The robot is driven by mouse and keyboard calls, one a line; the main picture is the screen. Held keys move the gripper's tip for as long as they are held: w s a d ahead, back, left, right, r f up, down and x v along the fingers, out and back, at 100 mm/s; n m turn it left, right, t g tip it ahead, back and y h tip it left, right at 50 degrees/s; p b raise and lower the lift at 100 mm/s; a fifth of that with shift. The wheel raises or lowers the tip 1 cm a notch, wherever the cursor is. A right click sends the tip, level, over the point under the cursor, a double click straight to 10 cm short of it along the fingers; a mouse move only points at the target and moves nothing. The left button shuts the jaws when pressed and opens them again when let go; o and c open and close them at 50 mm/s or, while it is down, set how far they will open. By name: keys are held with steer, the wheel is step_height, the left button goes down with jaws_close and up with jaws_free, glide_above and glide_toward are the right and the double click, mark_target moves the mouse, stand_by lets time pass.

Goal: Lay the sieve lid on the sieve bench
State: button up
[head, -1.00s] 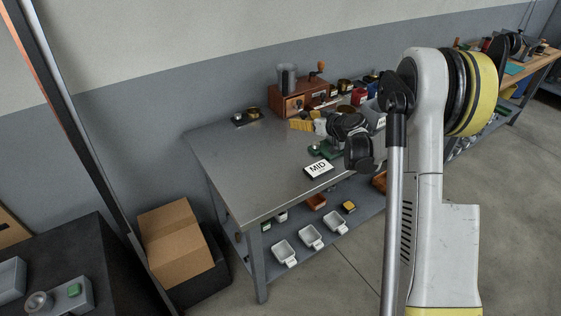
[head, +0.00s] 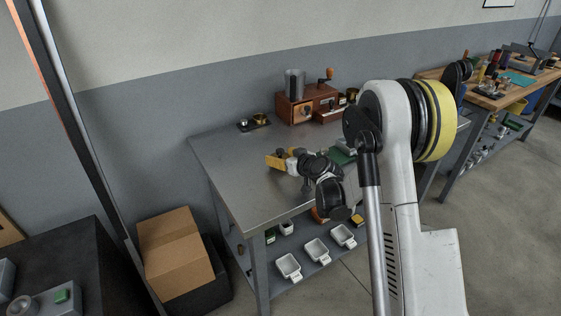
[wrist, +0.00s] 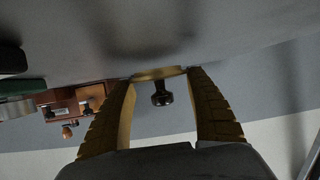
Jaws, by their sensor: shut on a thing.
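The sieve lid (wrist: 161,97) is a round brass piece with a dark knob. It shows in the wrist view between the two yellow fingers of my gripper (wrist: 163,75), which is shut on it. In the head view my gripper (head: 276,159) is over the middle of the grey metal bench (head: 232,170), low near its top. I cannot make out the lid in the head view. The bench top (wrist: 200,35) fills the upper part of the wrist view, close to the lid. I cannot tell whether they touch.
A wooden drawer box (head: 297,107) with a crank stands at the bench's back. A small dark tray with brass pieces (head: 254,121) lies at the back left. The bench's left and front-left top is bare. White scoops (head: 289,266) sit on the lower shelf.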

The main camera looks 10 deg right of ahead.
steer(key=shift+f, duration=0.15)
steer(key=shift+s+f, duration=0.15)
steer(key=shift+f, duration=0.3)
steer(key=o, duration=1.1)
steer(key=shift+f, duration=0.1)
steer(key=shift+o, duration=0.2)
